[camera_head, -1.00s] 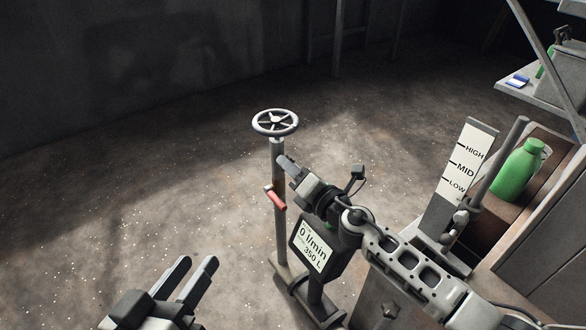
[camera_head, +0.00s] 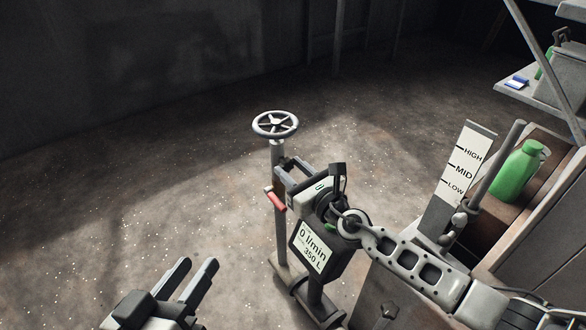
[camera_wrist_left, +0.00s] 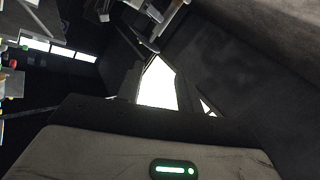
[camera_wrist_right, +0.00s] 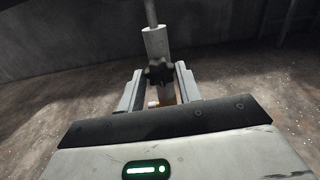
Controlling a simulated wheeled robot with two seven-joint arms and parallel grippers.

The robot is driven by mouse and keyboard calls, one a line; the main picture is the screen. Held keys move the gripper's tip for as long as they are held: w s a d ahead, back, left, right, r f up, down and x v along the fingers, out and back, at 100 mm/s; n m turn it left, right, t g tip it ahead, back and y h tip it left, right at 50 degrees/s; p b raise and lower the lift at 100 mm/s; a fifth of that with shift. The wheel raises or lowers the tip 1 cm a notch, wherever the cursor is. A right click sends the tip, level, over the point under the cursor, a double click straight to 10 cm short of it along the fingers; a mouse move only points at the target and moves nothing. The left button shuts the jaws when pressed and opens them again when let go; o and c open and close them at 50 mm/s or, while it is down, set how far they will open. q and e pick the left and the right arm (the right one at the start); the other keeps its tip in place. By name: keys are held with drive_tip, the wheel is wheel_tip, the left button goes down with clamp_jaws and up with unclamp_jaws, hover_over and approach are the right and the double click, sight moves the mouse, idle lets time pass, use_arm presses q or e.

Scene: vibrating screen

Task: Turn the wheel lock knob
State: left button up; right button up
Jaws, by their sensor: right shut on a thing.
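The wheel lock knob (camera_wrist_right: 158,73) is a small black star-shaped knob on the grey post (camera_wrist_right: 156,42) in the right wrist view. My right gripper (camera_wrist_right: 159,70) has a finger on either side of it and is shut on it. In the head view my right gripper (camera_head: 283,170) is at the post just below the grey handwheel (camera_head: 275,124), and the knob is hidden there. My left gripper (camera_head: 197,262) is open and empty over the floor at the lower left, apart from the stand.
A red lever (camera_head: 276,201) sits on the post just below my right gripper. A flow display (camera_head: 312,247) reading 0 l/min stands below my right wrist. A level gauge (camera_head: 465,165) and a green bottle (camera_head: 517,172) are at right. The floor at left is clear.

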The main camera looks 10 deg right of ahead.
drive_tip(key=n+p, duration=0.1)
drive_tip(key=n, duration=0.3)
drive_tip(key=shift+n, duration=0.4)
drive_tip(key=n+p, duration=0.1)
drive_tip(key=n, duration=0.1)
drive_tip(key=shift+n, duration=0.3)
drive_tip(key=shift+n+p, duration=0.3)
drive_tip(key=shift+n, duration=0.8)
use_arm(q)
drive_tip(key=shift+s+a+f+m+g+y, duration=0.25)
drive_tip(key=shift+a+f+m+g+y, duration=0.2)
drive_tip(key=shift+f+m+y, duration=0.2)
use_arm(e)
drive_tip(key=shift+n, duration=0.8)
use_arm(q)
drive_tip(key=shift+p, duration=0.3)
use_arm(e)
drive_tip(key=o, duration=0.9)
use_arm(q)
drive_tip(key=shift+r, duration=0.1)
use_arm(e)
drive_tip(key=shift+o, duration=0.2)
use_arm(q)
drive_tip(key=shift+r, duration=0.15)
use_arm(e)
drive_tip(key=shift+s+d, duration=0.1)
drive_tip(key=shift+s, duration=0.05)
